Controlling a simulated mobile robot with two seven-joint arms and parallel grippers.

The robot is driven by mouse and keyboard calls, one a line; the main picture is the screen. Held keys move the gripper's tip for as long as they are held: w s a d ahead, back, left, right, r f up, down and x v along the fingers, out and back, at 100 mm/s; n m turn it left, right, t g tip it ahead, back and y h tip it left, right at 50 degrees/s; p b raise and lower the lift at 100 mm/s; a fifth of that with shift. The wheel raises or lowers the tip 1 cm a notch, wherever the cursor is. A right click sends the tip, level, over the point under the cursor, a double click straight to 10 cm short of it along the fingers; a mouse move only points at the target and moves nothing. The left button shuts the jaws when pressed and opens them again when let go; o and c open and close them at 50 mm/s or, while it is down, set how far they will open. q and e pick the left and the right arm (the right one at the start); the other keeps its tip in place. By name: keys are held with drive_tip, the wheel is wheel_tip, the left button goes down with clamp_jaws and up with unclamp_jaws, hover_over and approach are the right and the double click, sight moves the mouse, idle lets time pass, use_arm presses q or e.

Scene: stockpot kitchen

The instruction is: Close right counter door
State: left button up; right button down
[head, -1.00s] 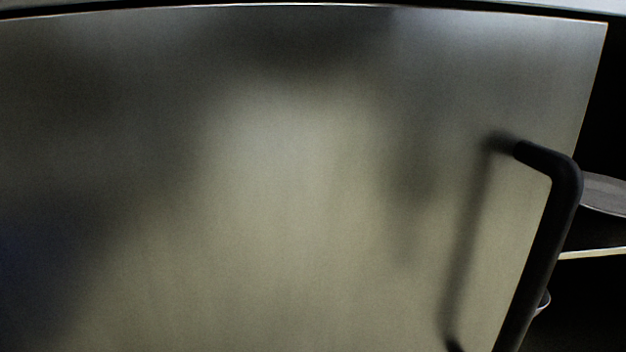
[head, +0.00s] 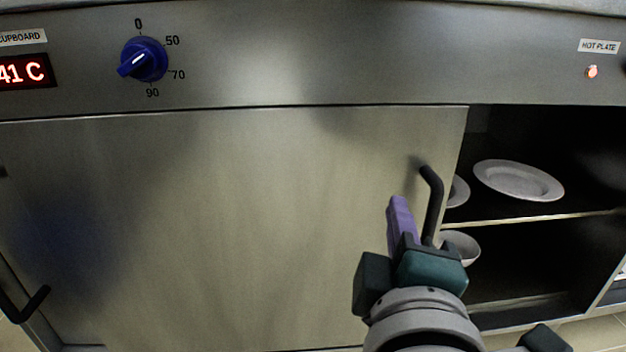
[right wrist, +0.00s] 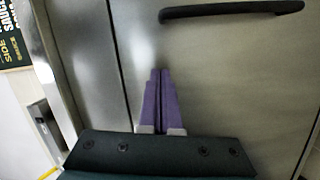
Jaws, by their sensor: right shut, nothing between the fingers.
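A flat brushed-steel counter door (head: 240,210) fills the middle of the head view. A black bar handle (head: 432,195) stands near its right edge. Right of that edge the cupboard (head: 535,265) is open and dark inside. My right gripper (head: 399,205), with purple fingers, is shut and empty just left of the handle, in front of the door. In the right wrist view its closed fingers (right wrist: 160,75) point at the steel surface, below the black handle (right wrist: 232,10). I cannot tell whether they touch the steel. My left gripper is not in view.
A plate (head: 518,180) lies on the inner shelf (head: 545,218), with a bowl (head: 462,247) lower down. Above are a control panel with a blue knob (head: 143,60) and a red display (head: 24,71). Another black handle (head: 22,305) is at lower left.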

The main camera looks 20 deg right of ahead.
sight(414, 169)
drive_tip(key=b+x, duration=0.1)
drive_tip(key=x, duration=0.8)
drive_tip(key=shift+w+d+b, duration=0.1)
drive_tip(key=shift+d+b, duration=0.05)
drive_tip(key=shift+b, duration=0.25)
drive_tip(key=d, duration=0.1)
drive_tip(key=s+d, duration=0.1)
drive_tip(key=d, duration=0.1)
drive_tip(key=shift+s+f, duration=0.25)
drive_tip(key=shift+f, duration=0.1)
drive_tip(key=shift+s+d, duration=0.1)
drive_tip(key=shift+d, duration=0.15)
